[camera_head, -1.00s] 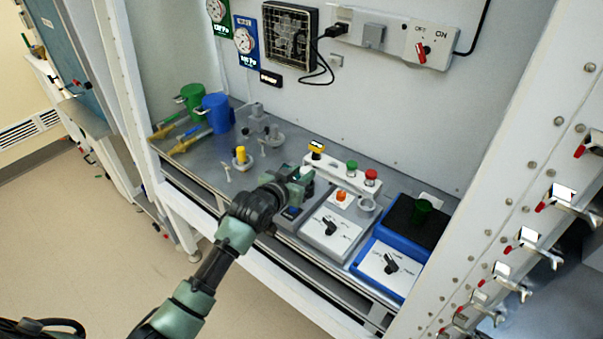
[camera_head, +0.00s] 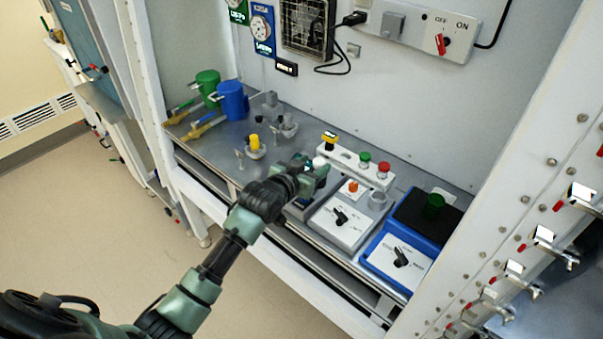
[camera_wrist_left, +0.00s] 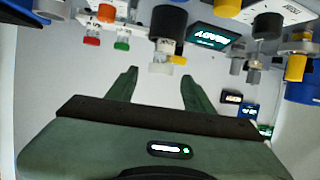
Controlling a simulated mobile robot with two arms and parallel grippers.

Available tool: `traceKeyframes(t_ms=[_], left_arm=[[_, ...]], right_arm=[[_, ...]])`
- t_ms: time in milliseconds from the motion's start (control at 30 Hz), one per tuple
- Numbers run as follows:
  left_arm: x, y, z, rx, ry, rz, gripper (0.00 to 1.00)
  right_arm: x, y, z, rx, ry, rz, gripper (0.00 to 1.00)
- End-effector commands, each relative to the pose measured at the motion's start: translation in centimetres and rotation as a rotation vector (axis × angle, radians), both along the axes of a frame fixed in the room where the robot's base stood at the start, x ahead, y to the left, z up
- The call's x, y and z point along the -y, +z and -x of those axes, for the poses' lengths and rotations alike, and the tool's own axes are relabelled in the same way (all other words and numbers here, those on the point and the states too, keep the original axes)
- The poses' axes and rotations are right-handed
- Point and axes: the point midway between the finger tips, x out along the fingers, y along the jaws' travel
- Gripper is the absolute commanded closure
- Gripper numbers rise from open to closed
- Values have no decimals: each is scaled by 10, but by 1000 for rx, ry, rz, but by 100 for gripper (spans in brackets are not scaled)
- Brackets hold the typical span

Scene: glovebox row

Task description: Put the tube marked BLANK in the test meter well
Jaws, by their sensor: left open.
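My left gripper (camera_head: 318,168) is open at the grey meter with a small display (camera_wrist_left: 208,37). A pale white cap or tube top (camera_wrist_left: 160,67) stands between its fingertips in the wrist view, with clear gaps on both sides; it also shows in the head view (camera_head: 320,162). It rises from a black round holder (camera_wrist_left: 168,22), apparently the meter's well. I cannot read a BLANK mark on it. A white rack (camera_head: 350,160) behind carries a yellow-topped piece (camera_head: 329,138), a green cap (camera_head: 364,158) and a red cap (camera_head: 383,169). My arm hides most of the meter.
To the left stand a yellow-topped piece (camera_head: 254,143), a blue canister (camera_head: 232,101) and a green canister (camera_head: 207,84). The back wall limits reach.

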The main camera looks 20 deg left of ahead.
Motion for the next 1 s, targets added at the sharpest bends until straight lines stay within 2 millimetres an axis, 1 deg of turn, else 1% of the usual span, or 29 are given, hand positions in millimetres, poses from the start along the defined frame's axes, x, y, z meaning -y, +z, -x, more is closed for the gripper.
traceKeyframes(t_ms=[67, 300, 500, 600, 700, 1000], left_arm=[[-2, 2, 13, 0, 0, -1, 48], [-10, 18, 58, 0, 0, -2, 48], [-16, 30, 89, -1, 1, -1, 48], [-17, 34, 97, 0, 1, -1, 48], [-18, 36, 101, -1, 1, -1, 48], [-18, 37, 102, -1, 1, 0, 48]], right_arm=[[0, -4, 0, 0, 0, 0, 64], [0, -12, 0, 0, 1, 0, 64], [0, -17, 0, 0, 1, 0, 64], [1, -19, 0, -1, 1, 1, 64], [2, -19, 0, 0, 1, 3, 64], [4, -19, 0, 0, 2, 5, 64]])
